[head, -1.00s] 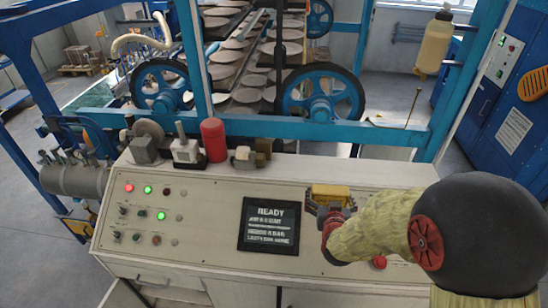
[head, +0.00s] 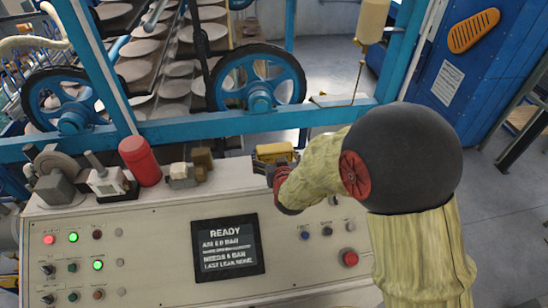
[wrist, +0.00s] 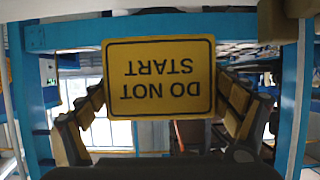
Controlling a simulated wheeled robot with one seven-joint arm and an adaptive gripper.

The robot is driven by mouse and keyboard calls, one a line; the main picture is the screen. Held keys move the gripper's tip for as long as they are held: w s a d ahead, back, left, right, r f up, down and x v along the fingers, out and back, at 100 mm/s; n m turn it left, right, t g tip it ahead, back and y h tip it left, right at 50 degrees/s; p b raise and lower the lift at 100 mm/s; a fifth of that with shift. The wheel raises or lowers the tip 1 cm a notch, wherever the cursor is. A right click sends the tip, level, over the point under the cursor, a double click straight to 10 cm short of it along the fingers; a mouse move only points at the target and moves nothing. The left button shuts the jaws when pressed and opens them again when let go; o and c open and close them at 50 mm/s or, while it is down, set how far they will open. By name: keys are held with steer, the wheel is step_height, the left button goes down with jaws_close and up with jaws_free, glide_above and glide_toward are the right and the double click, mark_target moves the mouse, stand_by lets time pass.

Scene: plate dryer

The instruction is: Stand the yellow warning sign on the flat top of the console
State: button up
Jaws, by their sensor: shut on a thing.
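The yellow warning sign (head: 272,152) is at the back edge of the console, right of the small brown block. In the wrist view the sign (wrist: 160,78) reads "DO NOT START" upside down and faces the camera. My gripper (head: 279,168) is shut on the sign, with a finger at each side of it in the wrist view. The flat top (head: 228,174) of the console is the pale strip behind the sloped panel. My gripper and arm hide part of the strip, and I cannot tell whether the sign touches it.
A red cylinder (head: 140,160), a white device (head: 108,182) and a brown block (head: 202,160) stand on the flat top to the left. A blue frame beam (head: 190,128) runs behind the console. The sloped panel has a screen (head: 227,247) and a red button (head: 348,257).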

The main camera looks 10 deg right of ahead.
steer(key=w+d+f, duration=0.2)
steer(key=w, duration=0.1)
steer(key=w+d+f+p, duration=0.1)
steer(key=w+d+f, duration=0.2)
steer(key=w+d+f+p, duration=0.1)
steer(key=w+d+f, duration=0.1)
steer(key=w+f, duration=0.1)
steer(key=shift+w+d+f, duration=0.15)
steer(key=shift+f, duration=0.1)
steer(key=shift+w+d+f+p, duration=0.15)
steer(key=shift+f+p, duration=0.15)
step_height(320, 180, down, 3)
steer(key=shift+w+d+r+p, duration=0.1)
steer(key=shift+w+r+p, duration=0.05)
steer(key=shift+p, duration=0.4)
steer(key=shift+f, duration=0.3)
steer(key=shift+f, duration=0.15)
steer(key=o, duration=1.1)
